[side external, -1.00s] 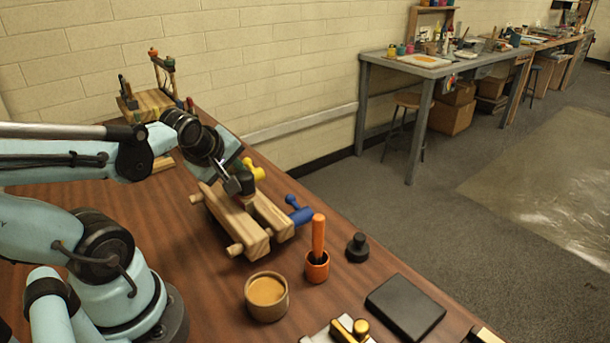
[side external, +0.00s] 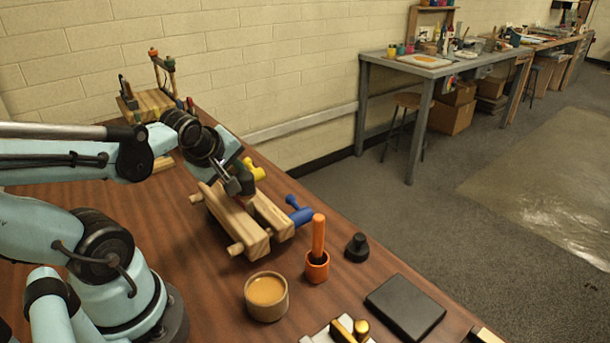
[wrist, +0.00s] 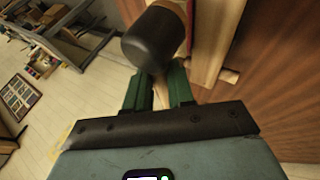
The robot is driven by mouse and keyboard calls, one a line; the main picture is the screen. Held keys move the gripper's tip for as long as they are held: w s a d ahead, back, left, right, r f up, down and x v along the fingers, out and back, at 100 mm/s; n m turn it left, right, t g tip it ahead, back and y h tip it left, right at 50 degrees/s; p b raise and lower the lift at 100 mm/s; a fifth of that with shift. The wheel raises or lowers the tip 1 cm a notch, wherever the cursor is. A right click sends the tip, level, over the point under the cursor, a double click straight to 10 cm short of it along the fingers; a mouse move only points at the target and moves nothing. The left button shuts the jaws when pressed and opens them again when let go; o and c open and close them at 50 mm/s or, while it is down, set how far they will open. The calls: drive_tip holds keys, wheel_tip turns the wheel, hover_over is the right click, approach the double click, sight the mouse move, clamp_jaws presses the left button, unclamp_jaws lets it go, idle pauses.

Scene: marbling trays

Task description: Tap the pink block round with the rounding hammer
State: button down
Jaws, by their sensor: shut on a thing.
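I cannot make out the pink block clearly. I cannot tell whether the hammer touches anything.
In front stand a tan cup (side external: 266,310), an orange-handled tool in a holder (side external: 318,240), a black knob (side external: 357,248) and a dark slab (side external: 405,306). A wooden stand (side external: 150,103) is at the back.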

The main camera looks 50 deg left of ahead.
sight(232, 171)
drive_tip(key=shift+r, duration=2.15)
drive_tip(key=shift+a, duration=0.15)
drive_tip(key=shift+a+f, duration=0.25)
drive_tip(key=shift+a, duration=0.9)
drive_tip(key=shift+f, duration=1.8)
drive_tip(key=shift+f, duration=0.35)
drive_tip(key=shift+r, duration=0.35)
drive_tip(key=shift+f, duration=0.6)
drive_tip(key=shift+r, duration=0.15)
